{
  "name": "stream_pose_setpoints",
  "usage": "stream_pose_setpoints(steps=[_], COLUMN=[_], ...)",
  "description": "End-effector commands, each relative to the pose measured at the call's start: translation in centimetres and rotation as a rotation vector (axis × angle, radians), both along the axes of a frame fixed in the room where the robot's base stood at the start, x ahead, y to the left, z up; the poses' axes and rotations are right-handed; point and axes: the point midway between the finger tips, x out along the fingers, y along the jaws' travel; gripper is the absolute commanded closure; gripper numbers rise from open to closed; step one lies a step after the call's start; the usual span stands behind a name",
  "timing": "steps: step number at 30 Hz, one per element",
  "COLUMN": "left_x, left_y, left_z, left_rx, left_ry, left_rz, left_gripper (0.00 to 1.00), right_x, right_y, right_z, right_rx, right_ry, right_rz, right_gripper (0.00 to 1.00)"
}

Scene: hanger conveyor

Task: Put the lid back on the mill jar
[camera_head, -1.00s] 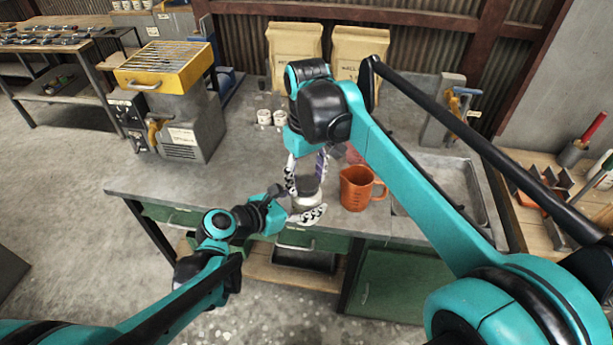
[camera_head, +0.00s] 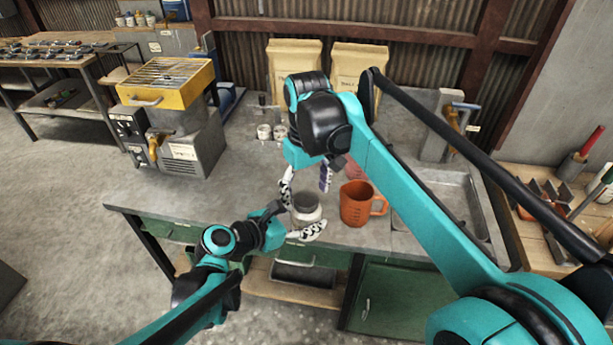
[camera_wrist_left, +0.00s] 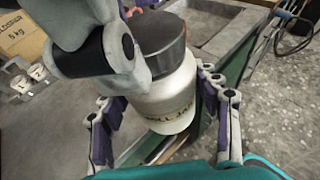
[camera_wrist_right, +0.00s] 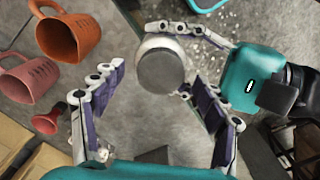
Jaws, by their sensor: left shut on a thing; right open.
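My left gripper (camera_wrist_left: 165,115) is shut around the jar's body, with a finger on each side. My right gripper (camera_wrist_right: 155,110) is open and empty above the jar. In the right wrist view the round lid (camera_wrist_right: 161,71) shows from above, apart from the right fingers. Part of the jar's side is hidden in the left wrist view.
An orange jug (camera_head: 356,205) stands close to the jar's right, with a pinkish jug (camera_wrist_right: 28,77) behind it. Small white cups (camera_head: 265,132) and paper sacks (camera_head: 295,75) stand farther back. A sink (camera_head: 455,200) is at the right.

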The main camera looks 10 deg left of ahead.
Motion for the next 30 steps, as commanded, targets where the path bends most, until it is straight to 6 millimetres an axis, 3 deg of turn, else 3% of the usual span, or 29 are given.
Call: stream_pose_setpoints(steps=[15,21,30], left_x=[0.0,0.0,0.0], left_y=[0.0,0.0,0.0], left_z=[0.1,0.1,0.1], left_rx=[-0.001,-0.001,-0.001], left_ry=[0.0,0.0,0.0], left_rz=[0.0,0.0,0.0], left_gripper=[1.0,1.0,1.0], right_x=[0.1,0.1,0.1], right_y=[0.0,-0.1,-0.1], right_z=[9.8,11.0,11.1], right_rx=[0.0,0.0,0.0], right_ry=[0.0,0.0,0.0], right_rz=[0.0,0.0,0.0], right_gripper=[0.27,0.27,0.27])
